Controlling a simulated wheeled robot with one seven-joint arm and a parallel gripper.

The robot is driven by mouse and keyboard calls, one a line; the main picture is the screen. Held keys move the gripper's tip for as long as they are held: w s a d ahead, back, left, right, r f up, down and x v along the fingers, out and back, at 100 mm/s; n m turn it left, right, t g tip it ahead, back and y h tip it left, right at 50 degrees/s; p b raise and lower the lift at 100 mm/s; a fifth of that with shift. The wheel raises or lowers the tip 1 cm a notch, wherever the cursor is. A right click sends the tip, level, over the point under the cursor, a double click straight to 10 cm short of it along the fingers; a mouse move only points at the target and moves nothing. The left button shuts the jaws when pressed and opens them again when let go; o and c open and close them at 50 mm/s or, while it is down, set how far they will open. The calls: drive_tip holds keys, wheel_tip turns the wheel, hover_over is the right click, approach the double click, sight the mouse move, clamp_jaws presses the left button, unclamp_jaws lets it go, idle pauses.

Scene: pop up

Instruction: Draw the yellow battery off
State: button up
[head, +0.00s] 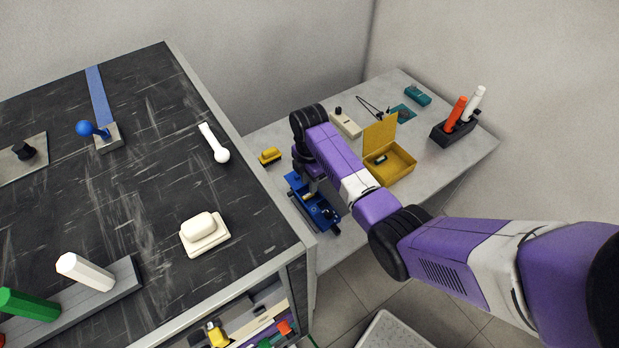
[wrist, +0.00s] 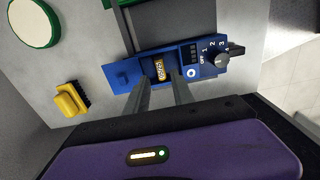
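The yellow battery (wrist: 159,70) shows in the bay in the wrist view. My gripper (wrist: 160,86) is open, its two grey fingers apart, with the tips at the near edge of the bay on either side of the battery's line. I cannot tell whether they touch anything. In the head view the blue device (head: 322,212) is partly covered by my arm, and the battery cannot be made out clearly.
A yellow brush (head: 269,155) lies left of the device, also in the wrist view (wrist: 71,99). An open yellow box (head: 402,165) stands to the right, and a black holder (head: 446,135) with two markers beyond it. A dark-topped counter (head: 150,190) borders the left.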

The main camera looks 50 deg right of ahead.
sight(309, 194)
wheel_tip(309, 194, down, 6)
drive_tip(key=b, duration=0.5)
drive_tip(key=shift+f+b, duration=0.15)
drive_tip(key=shift+b, duration=0.15)
drive_tip(key=shift+c, duration=0.2)
drive_tip(key=shift+r, duration=0.2)
clamp_jaws()
drive_tip(key=shift+r+p, duration=0.1)
drive_tip(key=shift+p, duration=0.25)
drive_tip(key=shift+r+p, duration=0.5)
drive_tip(key=shift+p, duration=0.1)
drive_tip(key=shift+r, duration=0.1)
drive_tip(key=shift+r+p, duration=1.95)
drive_tip(key=shift+r, duration=0.35)
